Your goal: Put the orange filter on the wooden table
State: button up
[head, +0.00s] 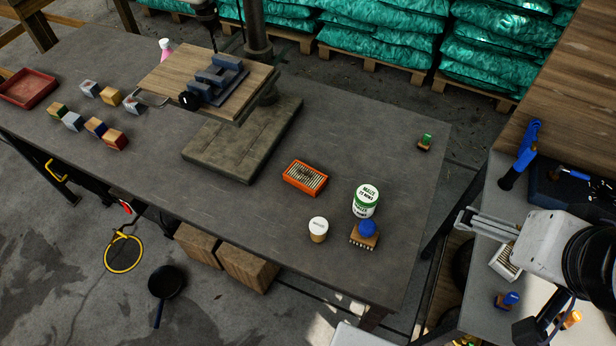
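The orange filter (305,178), a rectangular frame with pale pleats, lies flat on the dark grey workbench, left of the green-and-white can. A wooden plank table (575,75) is at the upper right, partly cut off by the picture edge. My arm comes in at the lower right, and its end, my gripper (468,220), points left near the gap between the benches. It is well to the right of the filter and apart from it. Its fingers are too small and edge-on to tell whether they are open or shut.
The green-and-white can (366,201), a white-lidded jar (318,229) and a blue-knobbed brush (365,236) stand near the filter. A drill press base (240,140) is behind it. A blue-handled tool (520,155) and a pale pleated filter (504,262) are on the right bench.

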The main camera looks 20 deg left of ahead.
jog(key=w+a+r+m+t+y, duration=0.3)
jog(key=w+a+m, duration=0.6)
jog(key=w+a, duration=0.9)
jog(key=w+a+f+m+y, duration=0.1)
jog(key=w+a+f+m, duration=0.3)
jog(key=a, duration=0.3)
jog(key=w+a+f+m, duration=0.4)
jog(key=a+m, duration=0.1)
jog(key=a, duration=0.1)
jog(key=m+t+h, duration=0.3)
jog(key=m+h, duration=0.2)
jog(key=m, duration=1)
send_over(305, 178)
jog(key=w+a, duration=0.2)
notch_tip(305, 178, down, 22)
jog(key=shift+s+d+f, duration=0.1)
jog(key=shift+s, duration=0.05)
jog(key=s+f+m, duration=0.1)
jog(key=f, duration=0.1)
jog(key=s+f+m+h, duration=0.1)
jog(key=s+f, duration=0.1)
jog(key=s+d+f+m+t, duration=0.1)
jog(key=f, duration=0.1)
jog(key=shift+s+f+h, duration=0.2)
jog(key=shift+s+h, duration=0.1)
jog(key=shift+s, duration=0.05)
jog(key=shift+s+d+f+m+h, duration=0.2)
jog(key=shift+s+f+m+h, duration=0.1)
jog(key=shift+s+f+m, duration=0.15)
